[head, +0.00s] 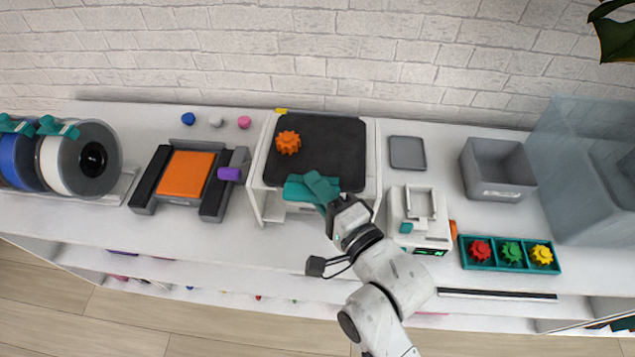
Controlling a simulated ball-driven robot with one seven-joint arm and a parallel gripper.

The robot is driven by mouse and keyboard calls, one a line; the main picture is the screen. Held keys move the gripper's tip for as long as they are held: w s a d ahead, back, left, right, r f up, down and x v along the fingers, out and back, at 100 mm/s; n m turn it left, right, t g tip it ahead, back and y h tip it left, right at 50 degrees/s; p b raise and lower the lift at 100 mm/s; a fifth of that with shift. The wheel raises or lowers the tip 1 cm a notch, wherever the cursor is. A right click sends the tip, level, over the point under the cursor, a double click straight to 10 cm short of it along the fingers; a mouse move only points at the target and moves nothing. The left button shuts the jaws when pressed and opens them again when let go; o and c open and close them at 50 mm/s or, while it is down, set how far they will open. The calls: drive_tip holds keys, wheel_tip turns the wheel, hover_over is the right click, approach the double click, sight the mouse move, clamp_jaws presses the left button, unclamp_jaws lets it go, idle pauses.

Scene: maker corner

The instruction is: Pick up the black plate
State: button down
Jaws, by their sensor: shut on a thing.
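The black plate (335,145) lies flat at the top of a white frame-like stand (257,165) in the middle of the bench. An orange gear (288,143) rests on the plate's left part. My gripper (312,188) is at the plate's front edge, with its teal fingers closed there. The fingertips hide part of that edge. It cannot be seen whether the plate is clear of the stand.
Left are an orange pad in a black holder (186,174) and spools (83,160). Right are a grey square (407,153), a small scale-like device (420,222), a grey bin (497,170) and a teal tray of gears (510,267). A brick wall stands behind.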

wheel_tip(320, 180, up, 3)
drive_tip(key=shift+f, duration=0.15)
drive_tip(key=s+d+r+p, duration=0.2)
drive_tip(key=s+d+r, duration=0.2)
drive_tip(key=s+r, duration=0.6)
drive_tip(key=s, duration=0.3)
drive_tip(key=shift+s+p, duration=0.15)
drive_tip(key=shift+p, duration=0.25)
drive_tip(key=shift+s+d+f, duration=0.1)
